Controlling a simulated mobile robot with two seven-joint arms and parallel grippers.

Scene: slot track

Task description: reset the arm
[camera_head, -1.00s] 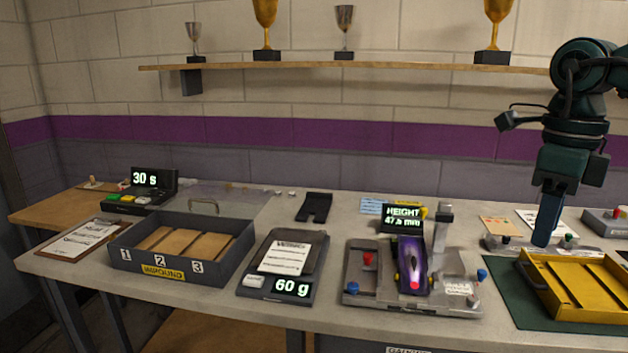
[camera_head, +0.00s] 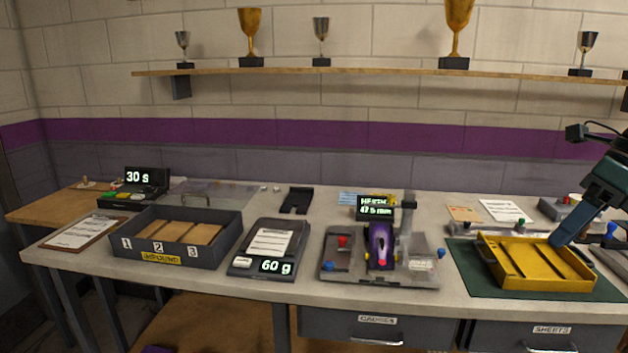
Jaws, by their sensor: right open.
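My right gripper (camera_head: 562,238) comes in from the right edge, its blue fingers pointing down and left over the right part of the yellow tray (camera_head: 490,262). It is open and I see nothing held in it. I cannot tell whether the fingertips touch the tray. My left gripper is out of view. A purple slot car (camera_head: 381,243) stands on the grey height gauge (camera_head: 345,268), whose display reads about 47.5 mm.
A scale (camera_head: 244,266) reads 60 g. The grey impound box (camera_head: 222,249) has three numbered slots. A timer (camera_head: 140,178) shows 30 s. A clipboard (camera_head: 82,233) lies at left. A green mat (camera_head: 465,278) is under the tray. A trophy shelf (camera_head: 350,72) spans the wall.

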